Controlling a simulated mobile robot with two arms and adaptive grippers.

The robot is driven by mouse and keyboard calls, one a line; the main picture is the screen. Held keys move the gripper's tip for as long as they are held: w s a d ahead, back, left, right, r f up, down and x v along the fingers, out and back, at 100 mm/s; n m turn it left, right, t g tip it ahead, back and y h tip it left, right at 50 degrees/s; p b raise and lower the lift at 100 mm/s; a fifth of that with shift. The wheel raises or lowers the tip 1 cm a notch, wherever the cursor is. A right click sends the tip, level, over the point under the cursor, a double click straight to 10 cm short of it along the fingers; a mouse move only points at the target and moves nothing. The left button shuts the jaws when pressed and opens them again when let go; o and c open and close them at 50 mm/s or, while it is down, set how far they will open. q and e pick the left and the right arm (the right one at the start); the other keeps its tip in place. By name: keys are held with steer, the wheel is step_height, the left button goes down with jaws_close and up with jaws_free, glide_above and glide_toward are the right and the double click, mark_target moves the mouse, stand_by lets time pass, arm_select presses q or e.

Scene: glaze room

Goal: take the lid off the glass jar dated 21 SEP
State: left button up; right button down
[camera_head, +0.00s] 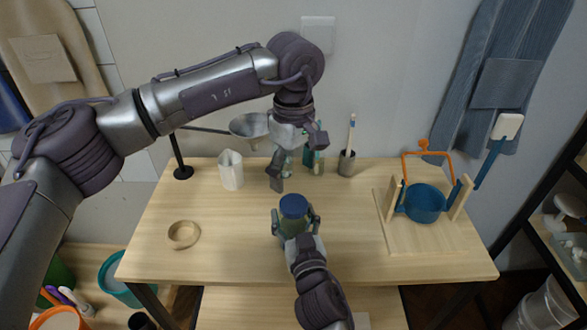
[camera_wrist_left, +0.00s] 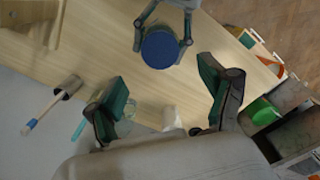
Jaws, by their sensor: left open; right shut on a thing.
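A glass jar (camera_head: 290,227) with a round blue lid (camera_head: 293,203) stands upright near the middle of the table; no date is readable on it. The lid is on the jar and also shows in the left wrist view (camera_wrist_left: 160,48). My right gripper (camera_head: 295,220) is shut on the jar's body from the front, its fingers on either side below the lid. My left gripper (camera_head: 297,163) is open and empty, above and behind the jar. Its two spread fingers show in the left wrist view (camera_wrist_left: 155,85), with the lid beyond them. Other glass jars (camera_head: 316,162) stand behind it, partly hidden.
A white pitcher (camera_head: 231,172), a metal funnel (camera_head: 250,126) on a black stand and a brush cup (camera_head: 347,164) stand at the back. The table beside the jar is clear.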

mark_target(294, 203)
arm_select(q)
steer(key=m, duration=1.4)
steer(key=shift+f, duration=0.2)
step_height(294, 203, down, 8)
steer(key=shift+r, duration=0.2)
